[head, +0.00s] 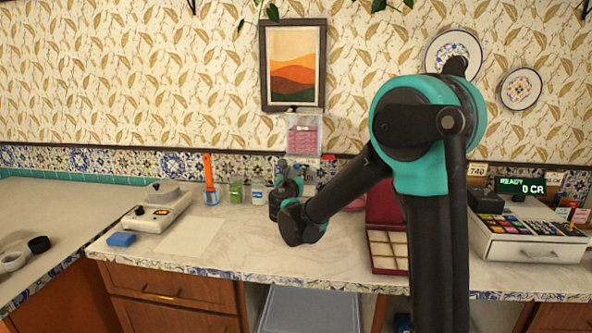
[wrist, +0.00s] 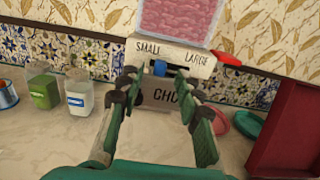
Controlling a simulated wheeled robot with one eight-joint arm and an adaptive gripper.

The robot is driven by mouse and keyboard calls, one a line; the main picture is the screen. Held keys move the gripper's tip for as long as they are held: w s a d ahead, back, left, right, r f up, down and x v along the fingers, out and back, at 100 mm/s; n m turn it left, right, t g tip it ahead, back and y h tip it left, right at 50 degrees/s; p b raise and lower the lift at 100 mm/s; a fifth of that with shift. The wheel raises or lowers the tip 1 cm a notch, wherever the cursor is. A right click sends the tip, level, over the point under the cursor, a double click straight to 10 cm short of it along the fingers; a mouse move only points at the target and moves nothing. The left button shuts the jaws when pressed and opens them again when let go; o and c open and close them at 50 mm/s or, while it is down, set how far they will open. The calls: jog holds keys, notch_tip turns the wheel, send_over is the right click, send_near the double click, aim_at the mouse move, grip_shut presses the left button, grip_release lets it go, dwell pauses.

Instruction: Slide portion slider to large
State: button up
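The dispenser (wrist: 172,53) is in front of my gripper in the wrist view, with SMALL marked at left and LARGE at right. Its blue portion slider (wrist: 160,68) sits below the labels, between them and nearer SMALL. My gripper (wrist: 160,88) is open. Its fingers stand apart on either side of the slider in this view, with nothing between them; contact cannot be told. In the head view, the dispenser's clear bin with pink contents (head: 304,137) is against the wall, and my gripper (head: 283,165) is in front of its lower part, hiding the slider.
A red box with compartments (head: 388,250) and a cash register (head: 528,235) are to the right. A scale (head: 157,212) and blue sponge (head: 121,239) are left.

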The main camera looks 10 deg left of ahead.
aim_at(297, 167)
jog(key=shift+w+d, duration=0.1)
jog(key=shift+w, duration=1.35)
grip_shut()
